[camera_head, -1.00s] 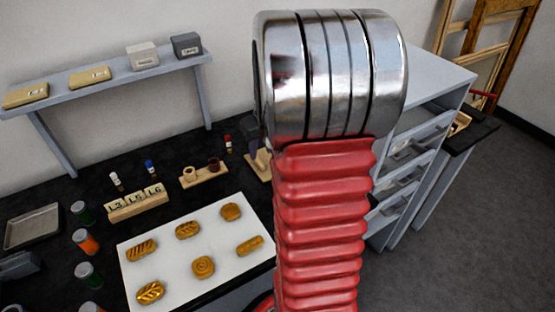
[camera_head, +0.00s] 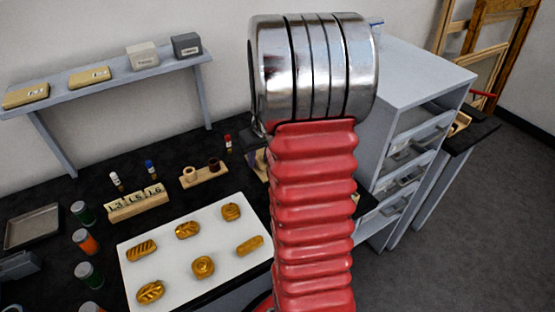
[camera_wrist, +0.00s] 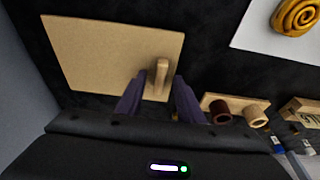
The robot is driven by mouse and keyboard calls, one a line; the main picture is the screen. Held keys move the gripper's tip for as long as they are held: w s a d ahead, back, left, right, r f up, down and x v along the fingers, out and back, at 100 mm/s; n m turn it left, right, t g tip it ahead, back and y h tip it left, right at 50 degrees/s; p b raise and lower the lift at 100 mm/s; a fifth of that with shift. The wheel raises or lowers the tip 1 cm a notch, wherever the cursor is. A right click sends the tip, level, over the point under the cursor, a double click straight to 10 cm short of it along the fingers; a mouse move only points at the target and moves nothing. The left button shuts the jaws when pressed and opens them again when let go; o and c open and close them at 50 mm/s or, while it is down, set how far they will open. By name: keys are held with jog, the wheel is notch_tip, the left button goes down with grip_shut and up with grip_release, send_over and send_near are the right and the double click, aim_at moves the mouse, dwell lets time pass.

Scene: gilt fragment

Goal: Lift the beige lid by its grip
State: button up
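The beige lid (camera_wrist: 95,55) is a flat, pale board lying on the dark worktop in the wrist view. Its upright grip (camera_wrist: 161,76) stands near the lid's right edge. My gripper (camera_wrist: 160,85) has two dark purple fingers, which are apart with nothing clamped between them. The grip shows in the gap between the fingertips; I cannot tell how far above it the fingertips are. In the head view my arm hides most of the lid and the gripper.
Just right of the lid is a wooden holder (camera_wrist: 238,104) with a brown and a beige ring. A white board (camera_head: 195,255) with golden pastry-like pieces lies nearby. A grey drawer cabinet (camera_head: 418,75) stands right of my arm. A wall shelf (camera_head: 115,75) holds several boxes.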

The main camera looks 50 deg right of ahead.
jog(key=shift+c, duration=0.4)
grip_shut()
